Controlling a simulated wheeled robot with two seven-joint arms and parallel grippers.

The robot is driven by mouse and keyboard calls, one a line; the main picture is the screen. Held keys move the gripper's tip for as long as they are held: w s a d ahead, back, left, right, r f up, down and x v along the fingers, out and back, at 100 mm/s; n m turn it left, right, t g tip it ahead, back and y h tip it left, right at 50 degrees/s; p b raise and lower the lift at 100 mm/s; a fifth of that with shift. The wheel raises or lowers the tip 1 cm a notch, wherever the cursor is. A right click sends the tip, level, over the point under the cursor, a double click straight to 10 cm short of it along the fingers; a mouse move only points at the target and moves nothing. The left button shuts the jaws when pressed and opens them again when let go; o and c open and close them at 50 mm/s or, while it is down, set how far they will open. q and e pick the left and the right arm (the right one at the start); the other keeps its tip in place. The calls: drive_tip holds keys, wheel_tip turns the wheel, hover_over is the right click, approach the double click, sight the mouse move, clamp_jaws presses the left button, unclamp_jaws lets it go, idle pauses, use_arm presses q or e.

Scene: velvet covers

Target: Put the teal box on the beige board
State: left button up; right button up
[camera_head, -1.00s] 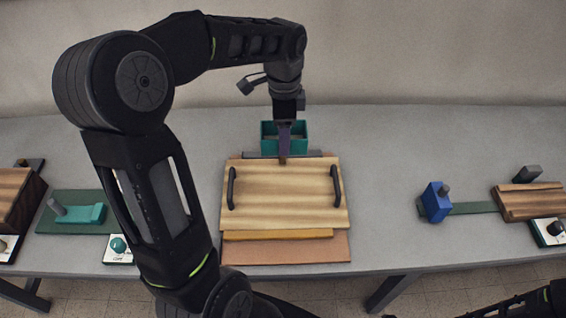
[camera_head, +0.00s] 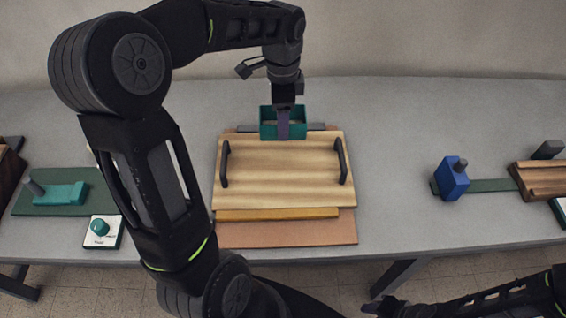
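The teal box (camera_head: 269,131) is an open-topped box at the back edge of the beige board (camera_head: 265,178), a striped wooden board with a black handle on each side. The box's near wall overlaps the board's back edge in the head view; whether it touches the board cannot be seen. My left gripper (camera_head: 284,124) points down at the box, with one purplish finger in front of its near wall. It appears shut on that wall; the other finger is hidden. My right gripper (camera_head: 380,306) is low at the bottom edge, in front of the table, its fingers unclear.
Yellow (camera_head: 280,214) and orange-brown (camera_head: 285,234) boards lie under the beige board's near side. A blue block (camera_head: 451,182) stands on a green strip at the right. A teal piece (camera_head: 62,193) and a white knob box (camera_head: 104,232) are at the left. Grey table is clear between.

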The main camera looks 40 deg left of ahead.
use_arm(q)
drive_tip(key=shift+f, duration=0.45)
hover_over(283, 158)
drive_tip(key=shift+a+f, duration=0.1)
drive_tip(key=shift+f, duration=3.05)
drive_tip(key=shift+f, duration=1.85)
drive_tip(key=shift+f, duration=0.25)
drive_tip(key=o, duration=1.4)
drive_tip(key=shift+r, duration=0.1)
